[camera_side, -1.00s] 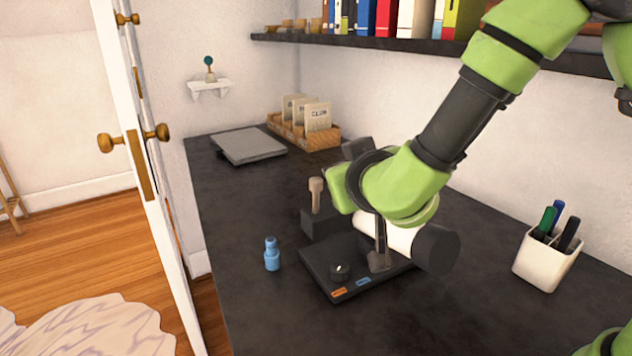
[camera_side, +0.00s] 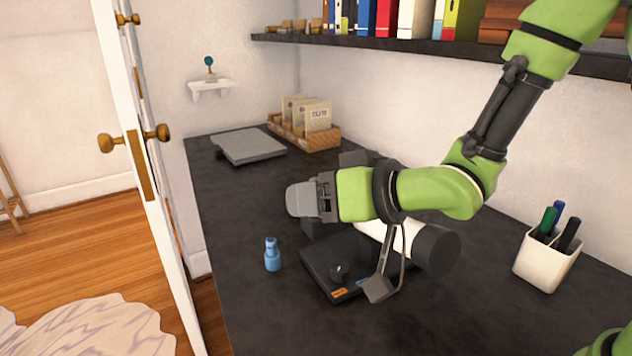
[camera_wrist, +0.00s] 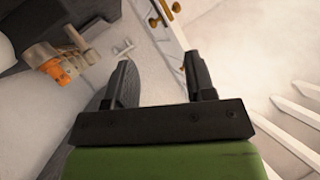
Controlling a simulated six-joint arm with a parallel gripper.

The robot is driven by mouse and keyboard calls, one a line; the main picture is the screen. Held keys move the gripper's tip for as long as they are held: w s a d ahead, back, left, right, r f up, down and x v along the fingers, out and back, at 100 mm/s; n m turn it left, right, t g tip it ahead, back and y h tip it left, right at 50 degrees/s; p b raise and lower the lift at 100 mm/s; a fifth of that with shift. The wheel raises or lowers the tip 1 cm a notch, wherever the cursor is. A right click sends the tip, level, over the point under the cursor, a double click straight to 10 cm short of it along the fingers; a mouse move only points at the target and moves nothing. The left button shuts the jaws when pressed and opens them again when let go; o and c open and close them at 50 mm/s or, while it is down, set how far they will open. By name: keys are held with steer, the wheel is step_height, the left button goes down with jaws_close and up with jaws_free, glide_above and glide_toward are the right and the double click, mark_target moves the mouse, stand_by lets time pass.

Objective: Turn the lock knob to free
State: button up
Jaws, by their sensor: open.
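The lock knob (camera_side: 338,271) is a small black dial on the front of a dark base plate (camera_side: 318,263), beside an orange label (camera_side: 340,293) and a mostly covered blue label. Where the knob points is too small to tell. A white cylinder with a black end cap (camera_side: 436,247) lies above the plate, partly behind my arm. My gripper (camera_side: 300,199) is above and behind the knob, pointing left and clear of it. In the wrist view my gripper (camera_wrist: 160,82) has its two dark fingers apart, with nothing between them. The knob does not show there.
A blue bottle-shaped piece (camera_side: 271,254) stands left of the plate. A white pen cup (camera_side: 546,262) stands at right. A grey flat slab (camera_side: 248,147) and a wooden card box (camera_side: 322,137) are farther back. A bookshelf (camera_side: 430,47) overhangs the desk's back.

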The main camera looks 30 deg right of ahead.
steer(key=w+d+r+t+h, duration=0.2)
steer(key=d+r+t+h, duration=0.3)
steer(key=d+r, duration=0.15)
step_height(320, 180, down, 12)
steer(key=d, duration=0.1)
steer(key=shift+t, duration=0.3)
steer(key=w, duration=1)
steer(key=shift+r, duration=0.2)
steer(key=shift+c, duration=0.5)
steer(key=c, duration=0.8)
steer(key=shift+d+n+y, duration=0.1)
steer(key=shift+n+y, duration=1.4)
steer(key=shift+y, duration=0.6)
